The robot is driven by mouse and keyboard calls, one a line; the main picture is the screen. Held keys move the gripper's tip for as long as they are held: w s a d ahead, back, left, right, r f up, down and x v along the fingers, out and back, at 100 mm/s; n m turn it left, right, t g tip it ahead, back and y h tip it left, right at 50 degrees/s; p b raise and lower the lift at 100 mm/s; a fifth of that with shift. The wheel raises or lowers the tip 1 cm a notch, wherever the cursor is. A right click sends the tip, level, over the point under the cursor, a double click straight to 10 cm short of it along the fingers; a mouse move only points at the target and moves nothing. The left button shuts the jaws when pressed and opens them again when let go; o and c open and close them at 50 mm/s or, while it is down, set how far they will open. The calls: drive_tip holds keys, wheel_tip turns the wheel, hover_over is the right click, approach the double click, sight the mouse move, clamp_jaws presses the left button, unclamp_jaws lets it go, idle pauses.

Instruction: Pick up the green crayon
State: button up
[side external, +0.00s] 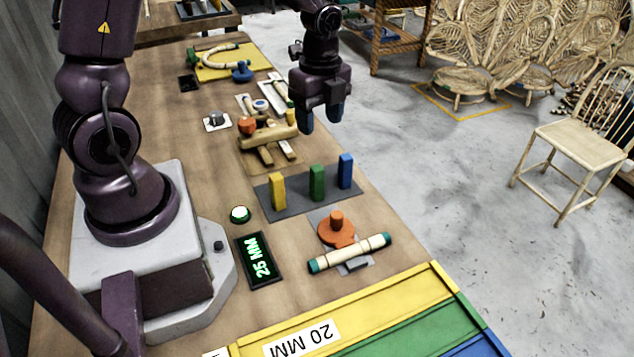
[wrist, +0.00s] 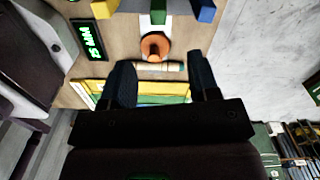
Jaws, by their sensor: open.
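The green crayon (side external: 317,183) is an upright green block standing on a dark grey mat (side external: 281,207). A yellow one (side external: 278,192) stands to its left and a blue one (side external: 346,171) to its right. In the wrist view the green crayon (wrist: 158,12) is at the top edge, partly cut off. My gripper (side external: 321,124) is open and empty, in the air above and apart from the crayons in the side view. Its two fingers also show in the wrist view (wrist: 160,66), spread apart with nothing between them.
A "25 MM" display (side external: 260,261) and a green button (side external: 240,214) sit left. Coloured trays (side external: 340,325) line the front.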

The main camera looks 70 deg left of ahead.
sight(317, 167)
wheel_tip(317, 167, down, 7)
drive_tip(key=shift+w+f+m, duration=0.1)
drive_tip(key=shift+f+m, duration=0.1)
drive_tip(key=shift+m, duration=0.9)
drive_tip(key=shift+s+a+f, duration=0.1)
drive_tip(key=shift+s+f, duration=0.1)
drive_tip(key=shift+f, duration=1.2)
drive_tip(key=shift+s+f, duration=0.15)
drive_tip(key=shift+f, duration=1.2)
drive_tip(key=c, duration=1)
